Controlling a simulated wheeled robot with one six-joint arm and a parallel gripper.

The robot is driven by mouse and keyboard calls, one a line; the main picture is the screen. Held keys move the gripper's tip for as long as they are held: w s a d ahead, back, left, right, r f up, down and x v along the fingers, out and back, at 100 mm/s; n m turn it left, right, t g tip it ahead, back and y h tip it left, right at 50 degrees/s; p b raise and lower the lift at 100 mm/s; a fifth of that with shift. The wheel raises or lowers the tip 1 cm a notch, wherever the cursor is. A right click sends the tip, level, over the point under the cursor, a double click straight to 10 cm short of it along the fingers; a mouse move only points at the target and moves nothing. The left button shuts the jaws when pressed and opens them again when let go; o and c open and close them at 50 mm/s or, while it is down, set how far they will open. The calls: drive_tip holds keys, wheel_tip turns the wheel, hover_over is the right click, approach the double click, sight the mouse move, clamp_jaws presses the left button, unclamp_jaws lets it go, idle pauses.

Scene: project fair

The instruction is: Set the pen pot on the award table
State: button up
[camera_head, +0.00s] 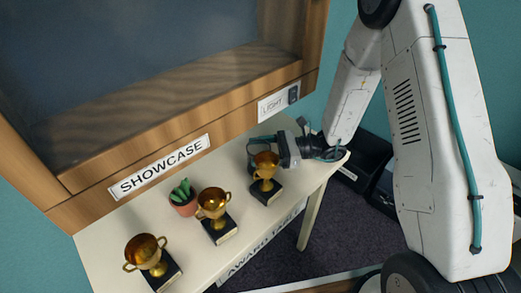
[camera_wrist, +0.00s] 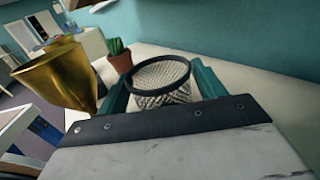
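The pen pot (camera_wrist: 165,82), a round wire-mesh cup with a dark rim, stands upright between the two teal fingers of my gripper (camera_wrist: 162,84) in the wrist view. The fingers flank it closely, but I cannot tell whether both press on it. Its base is partly hidden, so contact with the tabletop is unclear. In the head view my gripper (camera_head: 261,145) is over the far right part of the white award table (camera_head: 130,225), behind a gold trophy. The pot is hard to make out there.
Three gold trophies on black bases stand along the table: left (camera_head: 146,252), middle (camera_head: 213,205) and right (camera_head: 265,168), the last close to my gripper. A potted cactus (camera_head: 183,200) is beside the middle one. The wooden showcase (camera_head: 180,120) borders the table's back.

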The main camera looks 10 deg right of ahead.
drive_tip(key=shift+r, duration=0.15)
drive_tip(key=shift+d, duration=0.3)
drive_tip(key=d, duration=1.1)
drive_tip(key=shift+s+d, duration=0.2)
drive_tip(key=shift+s, duration=0.2)
drive_tip(key=s+a+r+n+g+h, duration=0.3)
drive_tip(key=s+r+n+g+h, duration=0.35)
drive_tip(key=s+r+n, duration=0.5)
drive_tip(key=s+d+r+n+t+h, duration=0.3)
drive_tip(key=s+d+r+h, duration=0.1)
drive_tip(key=s, duration=0.3)
drive_tip(key=s+d+r+n+t+h, duration=0.4)
drive_tip(key=s+r+h, duration=0.2)
drive_tip(key=s+h, duration=0.1)
drive_tip(key=shift+s+d+r+h, duration=0.1)
drive_tip(key=shift+h, duration=0.15)
